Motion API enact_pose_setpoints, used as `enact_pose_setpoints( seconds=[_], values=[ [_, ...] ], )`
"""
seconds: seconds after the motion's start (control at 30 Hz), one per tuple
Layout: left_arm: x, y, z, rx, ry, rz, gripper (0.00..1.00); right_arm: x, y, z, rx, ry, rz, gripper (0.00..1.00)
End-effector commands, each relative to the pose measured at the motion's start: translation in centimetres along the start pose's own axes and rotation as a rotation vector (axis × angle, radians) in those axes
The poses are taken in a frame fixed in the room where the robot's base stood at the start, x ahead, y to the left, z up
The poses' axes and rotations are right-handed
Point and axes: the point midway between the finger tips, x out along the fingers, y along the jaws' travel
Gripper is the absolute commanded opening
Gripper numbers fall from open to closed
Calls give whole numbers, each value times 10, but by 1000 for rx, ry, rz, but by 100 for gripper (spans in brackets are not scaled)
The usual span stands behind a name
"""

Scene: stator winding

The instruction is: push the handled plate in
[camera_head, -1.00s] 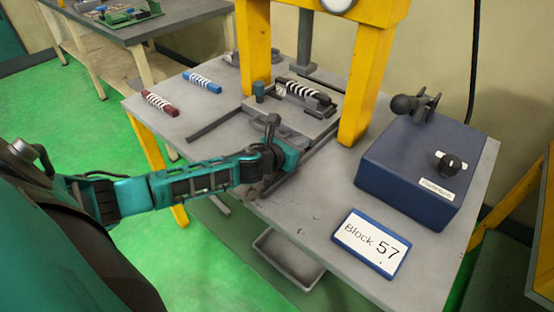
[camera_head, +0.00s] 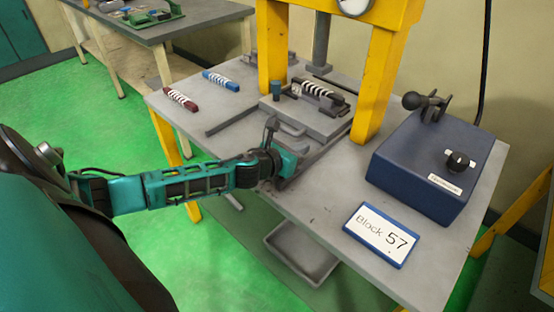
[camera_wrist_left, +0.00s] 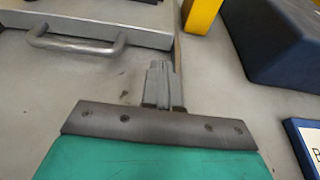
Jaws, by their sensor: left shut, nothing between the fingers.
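The handled plate (camera_head: 322,126) is a grey slab between the yellow press legs, with a black-and-white coil on top. Its grey bar handle (camera_head: 291,128) is on the near edge. In the left wrist view the plate (camera_wrist_left: 150,32) and handle (camera_wrist_left: 78,46) are at the upper left. My left gripper (camera_head: 290,158) is just in front of the plate, by the handle, its fingertips hard to make out. In the wrist view its fingers (camera_wrist_left: 163,80) are together and empty, right of the handle and apart from it. My right gripper is not in view.
The yellow press frame (camera_head: 377,75) stands over the plate. A blue control box (camera_head: 425,165) is to the right, with a Block 57 sign (camera_head: 381,235) in front. Red (camera_head: 180,99) and blue (camera_head: 221,81) striped coils lie at the left.

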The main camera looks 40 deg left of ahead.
Motion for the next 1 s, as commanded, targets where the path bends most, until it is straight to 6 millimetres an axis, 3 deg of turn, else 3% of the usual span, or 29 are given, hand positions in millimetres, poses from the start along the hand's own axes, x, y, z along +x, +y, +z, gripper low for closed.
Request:
enact_pose_setpoints(
  seconds=[0.2,0.4,0.6,1.0],
  values=[
    [-41,0,-1,1,4,0,0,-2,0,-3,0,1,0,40],
    [-67,0,-2,1,3,1,0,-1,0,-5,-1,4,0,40],
    [-78,0,-1,-1,2,0,0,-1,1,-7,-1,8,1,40],
    [-80,0,0,-1,1,1,0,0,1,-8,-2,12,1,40]
  ],
)
